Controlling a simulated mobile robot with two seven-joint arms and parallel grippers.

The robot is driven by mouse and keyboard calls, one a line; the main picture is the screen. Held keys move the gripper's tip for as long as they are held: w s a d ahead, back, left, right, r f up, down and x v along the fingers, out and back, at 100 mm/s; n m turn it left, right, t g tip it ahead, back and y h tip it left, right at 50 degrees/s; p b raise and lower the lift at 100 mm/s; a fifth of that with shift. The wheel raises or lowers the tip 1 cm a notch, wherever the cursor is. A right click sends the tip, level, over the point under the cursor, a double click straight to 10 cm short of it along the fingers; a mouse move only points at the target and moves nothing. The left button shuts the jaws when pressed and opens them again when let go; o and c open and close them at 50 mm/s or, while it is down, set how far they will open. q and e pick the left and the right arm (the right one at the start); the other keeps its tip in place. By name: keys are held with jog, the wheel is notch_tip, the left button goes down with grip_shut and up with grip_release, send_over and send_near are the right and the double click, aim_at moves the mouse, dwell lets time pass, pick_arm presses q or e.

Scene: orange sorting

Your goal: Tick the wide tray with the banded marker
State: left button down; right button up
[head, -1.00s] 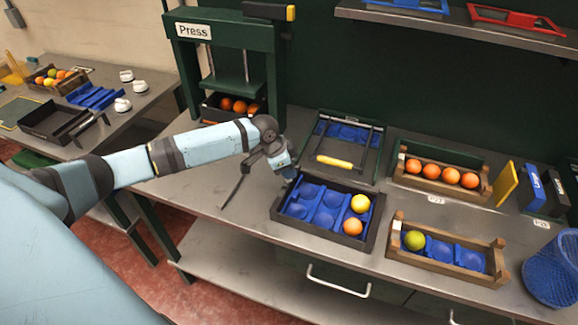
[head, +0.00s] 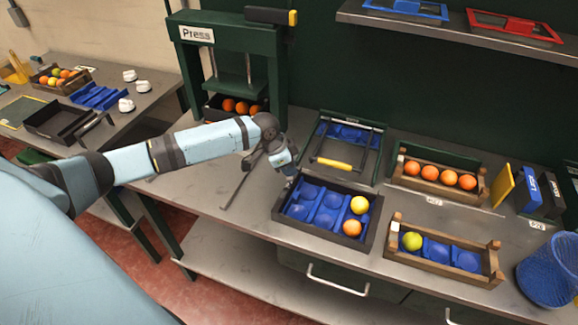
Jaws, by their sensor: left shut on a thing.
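The wide tray (head: 327,241) is a dark box with a blue cupped insert, at the middle of the bench. A yellow fruit and an orange fruit lie in its right-hand cups, and the other cups are empty. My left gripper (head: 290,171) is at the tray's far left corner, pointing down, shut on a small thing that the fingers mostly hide. I cannot make out bands on it, nor whether it touches the tray rim. My right gripper is not in view.
A frame with a yellow handle (head: 334,163) stands behind the tray. A wooden crate of oranges (head: 440,187) and a wooden crate with one green fruit (head: 440,267) stand to the right. A blue mesh basket (head: 547,270) is at far right. The green press (head: 233,45) stands behind my arm.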

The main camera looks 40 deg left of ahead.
pick_arm(q)
jog(key=shift+r, duration=2.45)
